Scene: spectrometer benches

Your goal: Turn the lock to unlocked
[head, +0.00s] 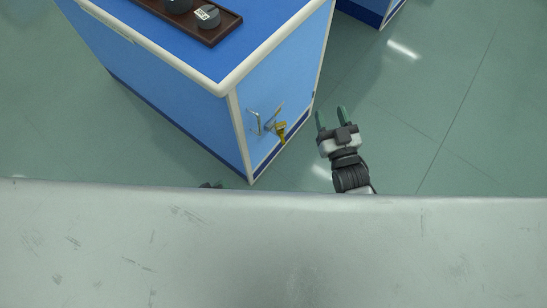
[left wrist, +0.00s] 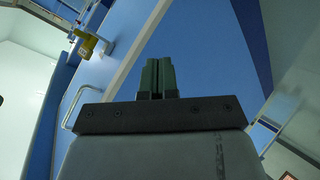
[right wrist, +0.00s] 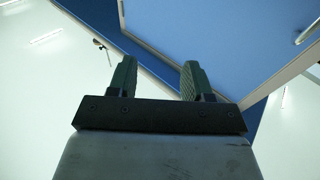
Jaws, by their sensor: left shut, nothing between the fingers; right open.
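A yellow lock (head: 281,130) sits on a metal latch (head: 269,124) on the light-blue face of the cabinet (head: 285,85), right of a silver handle (head: 254,123). In the left wrist view the yellow lock (left wrist: 88,43) is at the upper left, with the handle (left wrist: 74,108) below it. I cannot tell the lock's setting. My left gripper (left wrist: 158,64) is shut and empty, apart from the lock; in the head view only a dark bit of it (head: 210,185) shows. My right gripper (head: 331,112) is open and empty, right of the lock and apart from it.
A brown tray (head: 228,27) with dark grey round pieces (head: 207,17) lies on the blue cabinet top. Another blue bench (head: 370,10) stands at the back. The green tiled floor (head: 450,100) is clear on the right.

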